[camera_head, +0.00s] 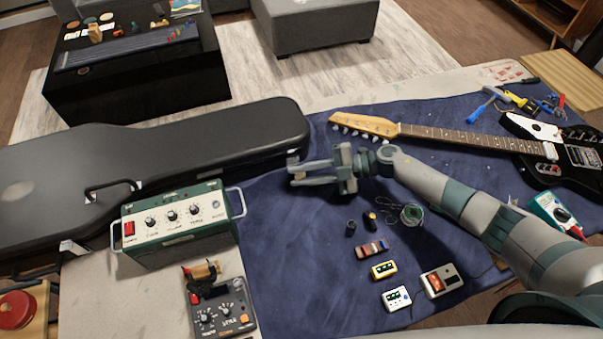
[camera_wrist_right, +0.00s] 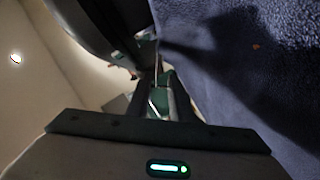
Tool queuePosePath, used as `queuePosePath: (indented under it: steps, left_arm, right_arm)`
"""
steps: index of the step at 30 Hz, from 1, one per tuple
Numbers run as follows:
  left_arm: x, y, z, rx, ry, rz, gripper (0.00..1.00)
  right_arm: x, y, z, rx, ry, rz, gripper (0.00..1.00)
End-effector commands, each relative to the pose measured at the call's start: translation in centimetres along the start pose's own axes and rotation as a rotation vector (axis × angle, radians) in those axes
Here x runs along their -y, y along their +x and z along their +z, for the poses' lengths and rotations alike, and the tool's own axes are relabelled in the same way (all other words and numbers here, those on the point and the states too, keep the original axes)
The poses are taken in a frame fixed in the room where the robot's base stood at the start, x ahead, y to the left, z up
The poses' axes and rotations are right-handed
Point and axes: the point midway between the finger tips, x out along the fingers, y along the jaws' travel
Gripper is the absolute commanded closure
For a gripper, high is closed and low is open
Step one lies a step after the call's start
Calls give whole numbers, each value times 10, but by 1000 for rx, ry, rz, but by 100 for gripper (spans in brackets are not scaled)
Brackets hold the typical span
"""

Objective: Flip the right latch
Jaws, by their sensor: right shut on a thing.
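The black guitar case (camera_head: 170,150) lies closed on the left of the table. Its right latch (camera_head: 293,155) is a small pale metal piece on the front side near the narrow right end. My right gripper (camera_head: 291,173) reaches in from the right, with its fingertips at this latch, and is shut on it. The exact contact is too small to make out. In the right wrist view the fingers (camera_wrist_right: 157,88) point along the dark case side (camera_wrist_right: 100,22), with a small bright metal piece near the tips. My left gripper is not in view.
A green amplifier (camera_head: 180,225) stands before the case, left of my gripper. A pedal (camera_head: 222,308) is below it. An electric guitar (camera_head: 480,140) lies behind my right arm. Small pedals and a wire coil (camera_head: 412,214) lie below the arm. The blue mat (camera_head: 290,240) is clear near the gripper.

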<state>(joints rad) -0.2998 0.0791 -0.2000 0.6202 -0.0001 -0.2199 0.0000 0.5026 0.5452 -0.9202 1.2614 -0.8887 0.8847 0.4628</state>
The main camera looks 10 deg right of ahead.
Motion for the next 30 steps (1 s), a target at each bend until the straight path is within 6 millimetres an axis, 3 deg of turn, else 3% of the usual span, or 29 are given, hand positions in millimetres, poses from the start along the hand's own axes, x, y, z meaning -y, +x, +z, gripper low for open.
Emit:
queuePosePath:
  steps: [30]
  left_arm:
    - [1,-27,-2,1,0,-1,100]
  right_arm:
    - [-21,-1,-1,1,199,-81,100]
